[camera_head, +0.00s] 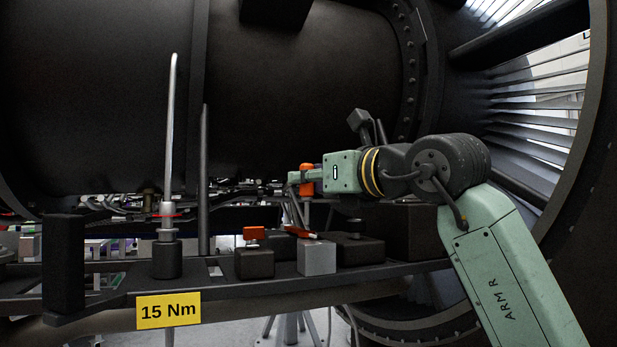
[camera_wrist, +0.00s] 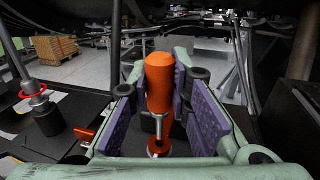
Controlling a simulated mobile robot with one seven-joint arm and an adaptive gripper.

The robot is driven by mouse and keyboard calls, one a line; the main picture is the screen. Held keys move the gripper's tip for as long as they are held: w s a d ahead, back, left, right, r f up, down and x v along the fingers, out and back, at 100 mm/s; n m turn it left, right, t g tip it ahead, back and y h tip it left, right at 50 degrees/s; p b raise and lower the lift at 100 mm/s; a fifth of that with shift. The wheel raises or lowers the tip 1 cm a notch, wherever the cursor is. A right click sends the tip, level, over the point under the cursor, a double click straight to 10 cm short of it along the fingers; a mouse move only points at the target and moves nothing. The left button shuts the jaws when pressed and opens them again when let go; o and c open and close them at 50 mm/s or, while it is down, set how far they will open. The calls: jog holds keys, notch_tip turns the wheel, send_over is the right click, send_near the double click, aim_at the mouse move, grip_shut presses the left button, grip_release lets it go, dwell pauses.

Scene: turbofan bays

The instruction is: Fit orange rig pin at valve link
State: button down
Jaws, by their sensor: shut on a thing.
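The orange rig pin (camera_head: 306,180) has a thick rounded orange handle and a thin silver shank pointing down. In the wrist view its handle (camera_wrist: 160,82) stands between the two purple finger pads. My gripper (camera_wrist: 160,100) is shut on the handle, above the tool rail. An orange ring with a dark centre (camera_wrist: 158,150) shows below the shank. I cannot tell whether the shank's lower end touches the blocks underneath. The valve link cannot be made out among the dark pipes and fittings under the engine.
The rail (camera_head: 230,285) carries a dark block with an orange piece (camera_head: 253,234), a grey block (camera_head: 316,259) and an upright silver-handled tool (camera_head: 172,120) with a red ring. A yellow "15 Nm" label (camera_head: 168,311) hangs in front. The dark engine casing (camera_head: 290,110) fills the space behind.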

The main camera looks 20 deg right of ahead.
aim_at(308, 209)
jog(key=shift+f+b, duration=2.05)
jog(key=shift+f, duration=0.5)
dwell(1.4)
jog(key=c, duration=1.4)
grip_release()
jog(key=shift+s, duration=0.1)
jog(key=v, duration=1.2)
jog(key=shift+r, duration=0.1)
